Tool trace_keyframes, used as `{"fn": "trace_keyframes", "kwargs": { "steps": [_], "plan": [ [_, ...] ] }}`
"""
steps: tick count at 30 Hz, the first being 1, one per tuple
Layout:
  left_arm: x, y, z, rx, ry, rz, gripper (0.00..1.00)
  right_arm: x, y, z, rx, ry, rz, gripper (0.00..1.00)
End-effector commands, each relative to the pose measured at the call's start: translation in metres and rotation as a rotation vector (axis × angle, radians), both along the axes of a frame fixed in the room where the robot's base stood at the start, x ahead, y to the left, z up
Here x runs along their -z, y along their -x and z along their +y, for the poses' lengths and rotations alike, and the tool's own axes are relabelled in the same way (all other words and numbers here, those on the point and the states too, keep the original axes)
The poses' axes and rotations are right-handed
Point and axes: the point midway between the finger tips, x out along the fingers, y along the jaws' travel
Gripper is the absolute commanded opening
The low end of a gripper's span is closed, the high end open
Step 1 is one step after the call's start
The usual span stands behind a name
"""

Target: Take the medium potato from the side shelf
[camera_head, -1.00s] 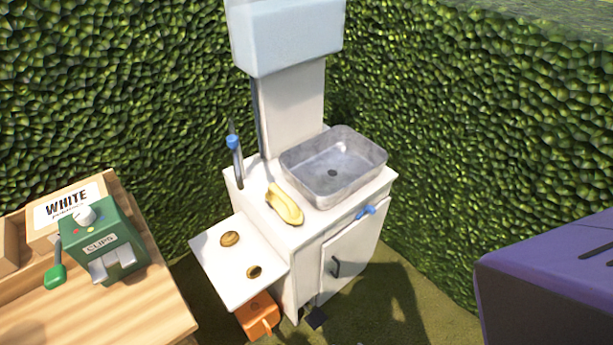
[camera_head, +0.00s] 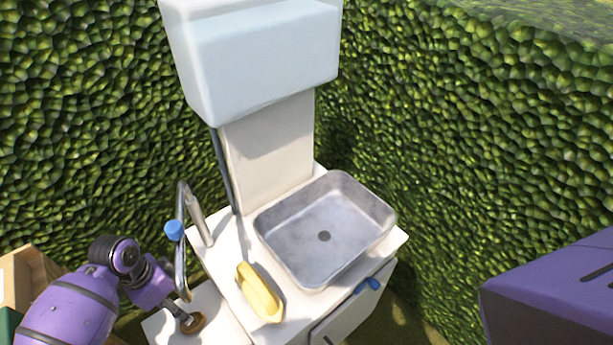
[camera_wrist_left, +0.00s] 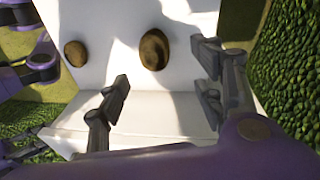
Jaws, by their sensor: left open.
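The white side shelf (camera_head: 160,328) is attached to the left of the sink cabinet. One brown potato (camera_head: 193,323) shows on it in the head view, at the tip of my left gripper (camera_head: 183,313). In the left wrist view, two brown potatoes lie apart on the white surface. The larger-looking one (camera_wrist_left: 153,49) is ahead of and between the open fingers of my left gripper (camera_wrist_left: 160,65), with no clear contact. The other potato (camera_wrist_left: 75,53) lies to its left. I cannot tell which is the medium one.
A metal sink basin (camera_head: 325,232) and a yellow object (camera_head: 258,292) sit on the white cabinet top. A curved tap with a blue knob (camera_head: 174,230) rises close beside my left arm. Hedge walls stand behind. Wooden boxes (camera_head: 22,277) are at far left.

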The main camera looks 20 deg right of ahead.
Motion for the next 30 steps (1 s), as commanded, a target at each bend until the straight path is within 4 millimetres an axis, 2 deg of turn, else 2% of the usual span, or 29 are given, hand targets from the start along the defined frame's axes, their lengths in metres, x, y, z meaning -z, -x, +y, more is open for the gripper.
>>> {"fn": "trace_keyframes", "kwargs": {
  "steps": [3,10,18,27,30],
  "plan": [
    [0.008,0.003,0.002,0.018,-0.009,0.025,0.61,0.003,0.0,0.004,0.0,-0.006,0.003,0.4],
    [0.033,0.006,-0.002,0.018,-0.008,0.024,0.61,0.022,0.033,-0.003,0.004,0.005,0.072,0.4],
    [0.07,0.009,-0.008,0.016,-0.007,0.02,0.61,0.018,0.025,-0.005,0.0,0.01,0.052,0.4],
    [0.074,0.008,-0.009,0.017,-0.008,0.017,0.61,0.015,0.022,-0.005,-0.001,0.01,0.046,0.4],
    [0.073,0.008,-0.009,0.017,-0.008,0.017,0.48,0.015,0.022,-0.005,-0.001,0.01,0.046,0.4]
  ]
}}
